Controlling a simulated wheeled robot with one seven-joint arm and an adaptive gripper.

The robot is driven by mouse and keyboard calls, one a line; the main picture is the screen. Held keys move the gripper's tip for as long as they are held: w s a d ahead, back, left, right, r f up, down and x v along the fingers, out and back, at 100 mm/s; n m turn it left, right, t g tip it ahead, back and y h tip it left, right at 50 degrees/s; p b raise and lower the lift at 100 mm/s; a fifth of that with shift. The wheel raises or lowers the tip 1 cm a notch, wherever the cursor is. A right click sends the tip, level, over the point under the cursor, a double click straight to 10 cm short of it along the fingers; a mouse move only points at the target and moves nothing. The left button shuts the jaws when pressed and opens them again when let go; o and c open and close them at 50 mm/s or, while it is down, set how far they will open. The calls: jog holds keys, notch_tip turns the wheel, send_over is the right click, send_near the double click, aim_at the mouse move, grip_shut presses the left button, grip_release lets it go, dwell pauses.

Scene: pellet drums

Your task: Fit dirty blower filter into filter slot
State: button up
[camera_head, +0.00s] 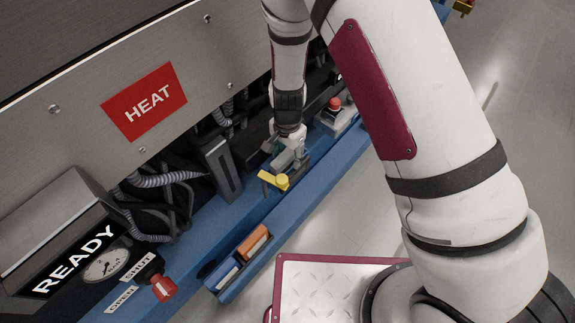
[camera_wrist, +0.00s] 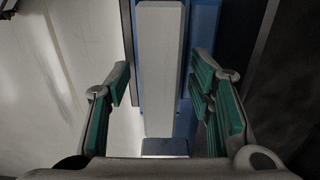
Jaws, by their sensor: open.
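I see a gap on both sides and cannot tell what the block is. In the head view, a small blue holder at the rail's front contains an orange-topped piece (camera_head: 253,242) and a blue-and-white piece (camera_head: 226,273). I cannot tell whether either is the dirty filter. A dark upright housing (camera_head: 221,168) may contain the slot; its opening is unclear.
The blue rail (camera_head: 232,213) runs along the machine. Hoses (camera_head: 155,181) hang behind it. A red valve knob (camera_head: 163,288) is at lower left, and a red button (camera_head: 335,103) is beyond my gripper.

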jog(key=shift+f, duration=0.3)
grip_shut()
jog(key=shift+r, duration=0.2)
notch_tip(320, 180, up, 18)
jog(key=p, duration=0.5)
